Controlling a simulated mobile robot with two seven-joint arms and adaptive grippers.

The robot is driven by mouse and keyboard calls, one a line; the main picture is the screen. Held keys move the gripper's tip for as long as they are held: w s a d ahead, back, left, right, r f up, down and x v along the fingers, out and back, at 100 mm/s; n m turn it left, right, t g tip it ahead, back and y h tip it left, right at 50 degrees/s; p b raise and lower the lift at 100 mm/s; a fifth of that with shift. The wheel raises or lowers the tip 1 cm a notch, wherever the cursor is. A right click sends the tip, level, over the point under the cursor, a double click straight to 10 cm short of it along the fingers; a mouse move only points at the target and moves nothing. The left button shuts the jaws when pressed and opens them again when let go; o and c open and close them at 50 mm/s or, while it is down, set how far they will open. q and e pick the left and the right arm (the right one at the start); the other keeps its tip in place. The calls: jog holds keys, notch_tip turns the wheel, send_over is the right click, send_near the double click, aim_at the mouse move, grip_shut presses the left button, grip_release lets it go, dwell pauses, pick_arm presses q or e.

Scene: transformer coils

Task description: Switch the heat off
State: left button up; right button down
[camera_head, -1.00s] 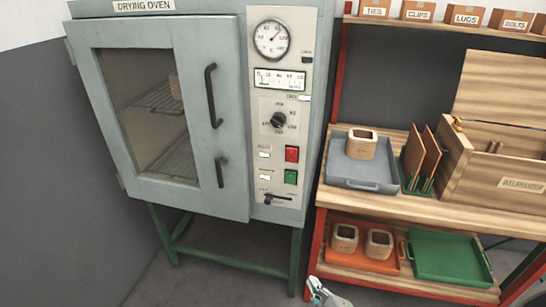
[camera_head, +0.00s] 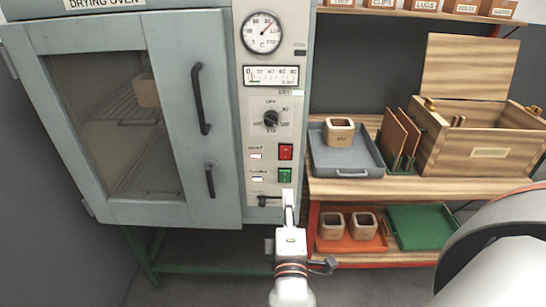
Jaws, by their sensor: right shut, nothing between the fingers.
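The drying oven (camera_head: 120,215) fills the left side, with its door shut. Its control panel carries a dial gauge (camera_head: 262,33), a scale meter (camera_head: 271,76), and a black rotary knob (camera_head: 270,118). Below are a red switch (camera_head: 286,152) and a green switch (camera_head: 285,175), each with a small label and a pale lamp to its left. A black lever (camera_head: 267,201) is at the panel's bottom. My right gripper (camera_head: 287,194) is shut and empty, pointing up just below the green switch and beside the lever. Contact cannot be told. My left gripper is out of view.
A bench at right holds a grey tray (camera_head: 347,172) with a wooden block, upright brown boards (camera_head: 400,135) and an open wooden box (camera_head: 470,160). Below are an orange tray (camera_head: 353,246) with two blocks and a green tray (camera_head: 422,228). My arm covers the lower right.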

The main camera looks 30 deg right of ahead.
jog(key=shift+r, duration=0.45)
jog(key=shift+w, duration=0.1)
jog(key=p, duration=0.3)
send_near(286, 150)
jog(key=x, duration=0.6)
jog(key=shift+w, duration=0.15)
jog(key=shift+w+d, duration=0.15)
jog(key=shift+w, duration=0.05)
